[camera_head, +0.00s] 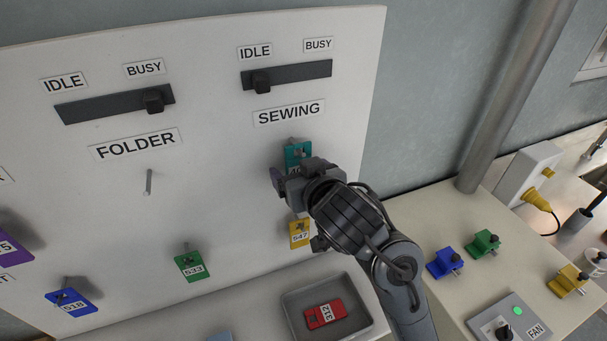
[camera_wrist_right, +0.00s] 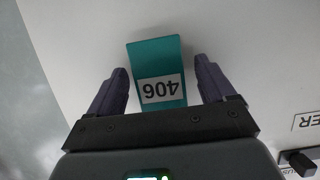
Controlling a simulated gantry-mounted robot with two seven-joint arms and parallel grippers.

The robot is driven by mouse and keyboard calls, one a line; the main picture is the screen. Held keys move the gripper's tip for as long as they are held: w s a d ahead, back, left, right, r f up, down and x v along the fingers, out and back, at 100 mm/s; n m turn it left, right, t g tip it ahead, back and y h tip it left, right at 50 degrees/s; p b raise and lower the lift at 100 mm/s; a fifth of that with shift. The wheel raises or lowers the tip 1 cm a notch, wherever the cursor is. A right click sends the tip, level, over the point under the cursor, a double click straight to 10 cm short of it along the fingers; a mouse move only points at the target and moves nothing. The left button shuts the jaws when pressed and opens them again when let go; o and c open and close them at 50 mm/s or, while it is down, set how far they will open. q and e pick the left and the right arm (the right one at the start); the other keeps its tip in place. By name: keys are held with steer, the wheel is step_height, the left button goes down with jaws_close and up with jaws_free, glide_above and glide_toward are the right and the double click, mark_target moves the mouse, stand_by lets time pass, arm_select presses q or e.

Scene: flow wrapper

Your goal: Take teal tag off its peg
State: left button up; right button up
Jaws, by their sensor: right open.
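The teal tag (camera_head: 297,153) hangs on the white board under the SEWING label, with its peg at its top in the head view. My right gripper (camera_head: 279,180) is at the tag's lower part and hides some of it. In the right wrist view the teal tag (camera_wrist_right: 158,70), with the number 406, stands between the two open fingers of the right gripper (camera_wrist_right: 161,82). A gap shows on both sides of the tag, so the fingers do not touch it. My left gripper is not in view.
A yellow tag (camera_head: 299,234) hangs just below my right gripper. A green tag (camera_head: 192,263) and a blue tag (camera_head: 72,302) hang further left. A grey tray (camera_head: 291,305) holds a red tag (camera_head: 325,313) below. An empty peg (camera_head: 149,182) sticks out under FOLDER.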

steer(key=shift+w, duration=0.1)
steer(key=shift+c, duration=0.2)
steer(key=c, duration=1)
steer(key=shift+r+p, duration=0.25)
steer(key=shift+p, duration=0.1)
steer(key=shift+r, duration=0.15)
steer(key=shift+p, duration=0.35)
